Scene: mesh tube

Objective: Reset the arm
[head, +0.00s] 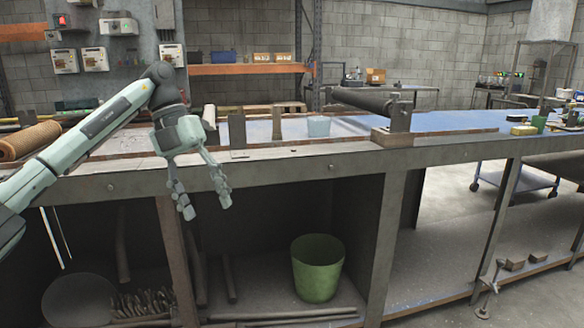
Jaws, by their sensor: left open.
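My left arm (95,130) comes in from the left and bends down at its elbow. My left gripper (203,203) hangs in front of the workbench's front edge, fingers pointing down and spread apart. It is open and nothing is between its fingers. My right gripper does not show in the head view.
A green bucket (317,268) stands on the lower shelf. A wheeled cart (515,181) stands behind at right.

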